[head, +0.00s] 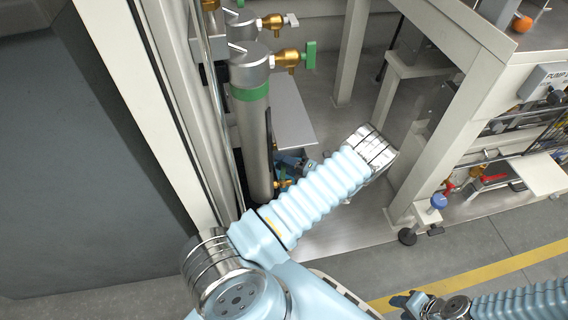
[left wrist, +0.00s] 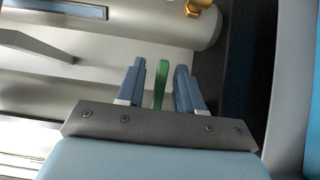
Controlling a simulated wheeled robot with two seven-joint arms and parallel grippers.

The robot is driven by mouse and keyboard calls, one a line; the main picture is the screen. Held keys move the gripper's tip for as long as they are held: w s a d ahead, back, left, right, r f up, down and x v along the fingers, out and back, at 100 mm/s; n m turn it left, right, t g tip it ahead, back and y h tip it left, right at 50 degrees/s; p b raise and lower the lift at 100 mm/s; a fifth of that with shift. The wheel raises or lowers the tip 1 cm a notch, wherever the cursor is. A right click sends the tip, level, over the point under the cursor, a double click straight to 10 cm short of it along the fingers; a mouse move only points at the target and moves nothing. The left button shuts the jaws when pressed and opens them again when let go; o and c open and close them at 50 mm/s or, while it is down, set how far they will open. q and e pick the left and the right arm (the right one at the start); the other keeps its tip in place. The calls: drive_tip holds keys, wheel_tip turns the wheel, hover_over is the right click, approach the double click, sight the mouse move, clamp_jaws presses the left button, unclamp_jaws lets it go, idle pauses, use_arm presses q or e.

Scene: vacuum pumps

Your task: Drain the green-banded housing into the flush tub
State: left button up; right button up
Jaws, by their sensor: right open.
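The green-banded housing (head: 251,125) is an upright grey metal cylinder at the left of the head view. A brass valve (head: 288,59) with a green handle (head: 310,55) sits near its top. My left gripper (head: 290,162) is beside the housing's lower part, partly hidden by my arm. In the left wrist view its fingers (left wrist: 159,90) are open on either side of a green handle (left wrist: 159,82), with gaps showing. A brass fitting (left wrist: 198,7) shows at the top there. My right gripper (head: 405,301) is open at the bottom edge. I cannot make out the flush tub.
A second cylinder (head: 238,28) with a brass valve (head: 272,21) stands behind the housing. A pale frame post (head: 175,110) rises close to the left. A white bench frame (head: 440,130) with pump parts, a red handle (head: 447,187) and a blue knob (head: 438,201) fills the right.

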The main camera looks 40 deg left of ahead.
use_arm(q)
clamp_jaws()
drive_tip(key=n+g+b, duration=0.1)
drive_tip(key=n+g+h+b, duration=0.1)
drive_tip(key=g, duration=0.1)
drive_tip(key=s+a+n+g+h+b, duration=0.1)
drive_tip(key=g, duration=0.1)
drive_tip(key=shift+n, duration=0.3)
unclamp_jaws()
